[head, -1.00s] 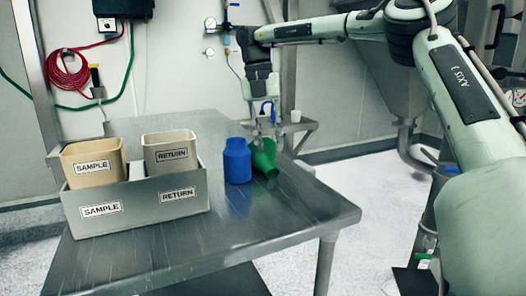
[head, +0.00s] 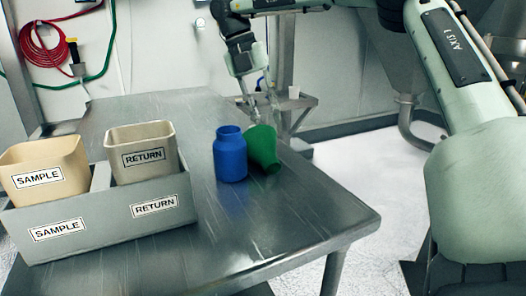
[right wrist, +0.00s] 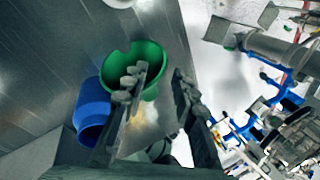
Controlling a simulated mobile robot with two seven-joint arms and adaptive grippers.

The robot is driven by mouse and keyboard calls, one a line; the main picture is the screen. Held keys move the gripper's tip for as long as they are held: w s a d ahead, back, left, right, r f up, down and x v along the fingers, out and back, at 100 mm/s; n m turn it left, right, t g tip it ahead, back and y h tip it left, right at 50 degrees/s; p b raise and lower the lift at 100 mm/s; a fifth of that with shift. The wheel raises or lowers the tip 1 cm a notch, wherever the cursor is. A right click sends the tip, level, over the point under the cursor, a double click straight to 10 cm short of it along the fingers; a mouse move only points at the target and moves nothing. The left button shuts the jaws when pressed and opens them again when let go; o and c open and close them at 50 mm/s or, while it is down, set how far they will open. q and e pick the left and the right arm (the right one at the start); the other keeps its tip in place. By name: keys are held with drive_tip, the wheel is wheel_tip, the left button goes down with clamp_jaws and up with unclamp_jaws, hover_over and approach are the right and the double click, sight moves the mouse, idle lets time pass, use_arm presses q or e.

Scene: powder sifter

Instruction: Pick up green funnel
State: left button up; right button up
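The green funnel (head: 264,152) is on the metal table near its right edge, beside the blue bottle (head: 231,156). In the right wrist view the funnel (right wrist: 147,58) shows its round rim, with the blue bottle (right wrist: 92,108) close to its left. My right gripper (head: 261,106) is just above and behind the funnel in the head view. In the right wrist view my right gripper (right wrist: 158,82) has its fingers apart. One finger overlaps the funnel in the picture; the other is right of it, over the table edge. I cannot tell whether a finger touches it. My left gripper is out of view.
A grey holder (head: 100,222) at the left carries a sample bin (head: 62,163) and a return bin (head: 165,165). The metal table (head: 290,225) is bare in front of the bottle and funnel.

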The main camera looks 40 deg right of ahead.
drive_tip(key=x, duration=0.2)
drive_tip(key=shift+s+d+f, duration=0.1)
drive_tip(key=shift+s+f, duration=0.05)
drive_tip(key=shift+f, duration=0.2)
drive_tip(key=shift+d+f, duration=0.1)
drive_tip(key=shift+f, duration=0.35)
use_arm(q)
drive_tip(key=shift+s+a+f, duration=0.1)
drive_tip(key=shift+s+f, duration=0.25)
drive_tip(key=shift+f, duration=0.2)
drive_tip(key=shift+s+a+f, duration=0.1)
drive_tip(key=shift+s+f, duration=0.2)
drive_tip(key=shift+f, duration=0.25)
use_arm(e)
clamp_jaws()
